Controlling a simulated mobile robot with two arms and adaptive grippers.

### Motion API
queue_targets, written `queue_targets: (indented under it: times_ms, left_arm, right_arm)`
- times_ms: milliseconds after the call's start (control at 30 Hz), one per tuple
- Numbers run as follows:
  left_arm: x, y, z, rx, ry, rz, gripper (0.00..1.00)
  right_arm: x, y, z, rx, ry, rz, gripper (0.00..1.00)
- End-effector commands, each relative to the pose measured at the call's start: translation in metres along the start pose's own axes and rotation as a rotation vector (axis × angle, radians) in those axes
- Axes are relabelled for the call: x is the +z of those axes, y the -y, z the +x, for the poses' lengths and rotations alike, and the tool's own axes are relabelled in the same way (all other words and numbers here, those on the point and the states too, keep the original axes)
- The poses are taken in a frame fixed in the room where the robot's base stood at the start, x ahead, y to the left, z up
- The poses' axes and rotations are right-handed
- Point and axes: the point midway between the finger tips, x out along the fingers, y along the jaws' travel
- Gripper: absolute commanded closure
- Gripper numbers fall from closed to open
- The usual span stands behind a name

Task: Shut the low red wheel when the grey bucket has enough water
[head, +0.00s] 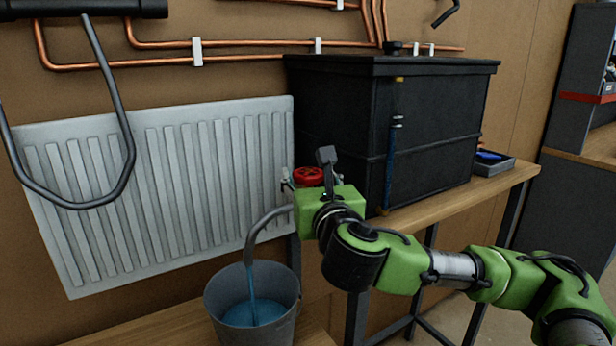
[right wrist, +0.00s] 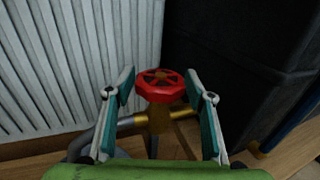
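The low red wheel (head: 308,176) sits beside the radiator's right end, partly hidden by my right gripper in the head view. In the right wrist view the red wheel (right wrist: 160,86) stands on a brass valve between the fingers. My right gripper (right wrist: 159,100) is open, its two teal-padded fingers apart on either side of the wheel, with gaps showing. The grey bucket (head: 222,298) stands on a low wooden surface. Water (head: 252,312) runs into it from a grey spout (head: 262,222), and blue water shows inside. My left gripper is not in view.
A white radiator (head: 180,180) hangs on the brown wall under copper pipes. A large black tank (head: 440,125) stands on a wooden bench (head: 450,208) just right of the wheel. A small tray (head: 492,165) with a blue item lies farther right.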

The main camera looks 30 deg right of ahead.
Motion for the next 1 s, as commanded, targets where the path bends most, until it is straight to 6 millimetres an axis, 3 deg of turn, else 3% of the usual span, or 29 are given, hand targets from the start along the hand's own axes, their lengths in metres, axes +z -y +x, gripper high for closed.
queue_targets:
  times_ms: [33, 100, 567, 767, 1000]
  left_arm:
    - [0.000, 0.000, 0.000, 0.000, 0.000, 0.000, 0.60]
    - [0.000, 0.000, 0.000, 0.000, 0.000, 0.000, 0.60]
    - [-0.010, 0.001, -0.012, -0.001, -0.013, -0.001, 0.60]
    - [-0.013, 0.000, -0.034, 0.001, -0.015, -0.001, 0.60]
    - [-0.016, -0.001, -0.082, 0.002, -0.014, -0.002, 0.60]
  right_arm:
    - [0.000, 0.000, 0.000, 0.000, 0.000, 0.000, 0.68]
    - [0.000, 0.000, 0.000, 0.000, 0.000, 0.000, 0.81]
    - [0.002, -0.002, 0.001, -0.077, -0.002, 0.002, 0.81]
    - [0.004, -0.003, 0.000, -0.215, -0.005, 0.002, 0.81]
    - [0.008, -0.002, 0.000, -0.430, -0.009, -0.001, 0.81]
